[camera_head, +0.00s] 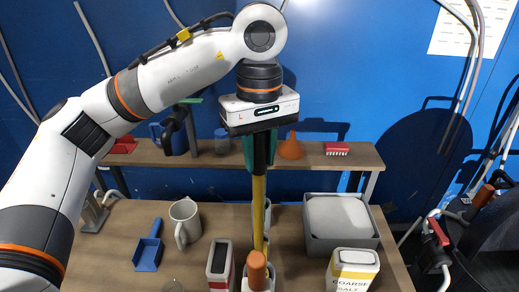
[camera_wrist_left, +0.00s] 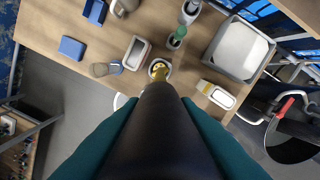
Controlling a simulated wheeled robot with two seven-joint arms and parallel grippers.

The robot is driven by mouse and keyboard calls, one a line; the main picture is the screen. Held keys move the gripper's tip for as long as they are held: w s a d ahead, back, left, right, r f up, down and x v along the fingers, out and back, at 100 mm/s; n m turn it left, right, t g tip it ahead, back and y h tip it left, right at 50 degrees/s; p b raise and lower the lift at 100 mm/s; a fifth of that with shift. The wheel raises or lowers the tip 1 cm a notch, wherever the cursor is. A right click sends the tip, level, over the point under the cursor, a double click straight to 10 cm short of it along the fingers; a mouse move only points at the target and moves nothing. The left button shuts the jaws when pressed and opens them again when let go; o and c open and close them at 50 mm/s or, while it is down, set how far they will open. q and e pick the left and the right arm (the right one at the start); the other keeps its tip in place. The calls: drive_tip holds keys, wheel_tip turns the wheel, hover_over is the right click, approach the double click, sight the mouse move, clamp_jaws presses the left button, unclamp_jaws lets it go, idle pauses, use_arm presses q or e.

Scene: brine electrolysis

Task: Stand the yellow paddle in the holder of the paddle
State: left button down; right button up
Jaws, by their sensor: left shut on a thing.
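My left gripper (camera_head: 259,140) points down above the table and is shut on the black handle of the yellow paddle (camera_head: 258,205). The paddle hangs about upright, its yellow shaft reaching down between several white holders. In the left wrist view the black handle (camera_wrist_left: 165,125) fills the middle between the teal fingers. The paddle's yellow lower part (camera_wrist_left: 159,72) shows over a round white holder (camera_wrist_left: 151,66). I cannot tell whether its end is inside that holder or above it. A brown-topped thing (camera_head: 257,270) hides the lower end in the head view. My right gripper is not in view.
A grey tray (camera_head: 312,243) stands right of the paddle, a salt box (camera_head: 352,270) in front of it. A mug (camera_head: 185,222), a blue scoop (camera_head: 148,250) and an open-topped container (camera_head: 220,265) stand left. A shelf (camera_head: 350,160) with a funnel (camera_head: 291,148) runs behind.

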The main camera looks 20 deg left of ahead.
sight(259, 173)
use_arm(q)
drive_tip(key=shift+f+b, duration=1.7)
drive_tip(key=shift+f, duration=0.45)
drive_tip(key=shift+f+b, duration=1.65)
drive_tip(key=shift+f, duration=0.3)
drive_tip(key=c, duration=1.1)
unclamp_jaws()
drive_tip(key=shift+o, duration=0.2)
wheel_tip(259, 173, up, 12)
drive_tip(key=shift+p, duration=0.3)
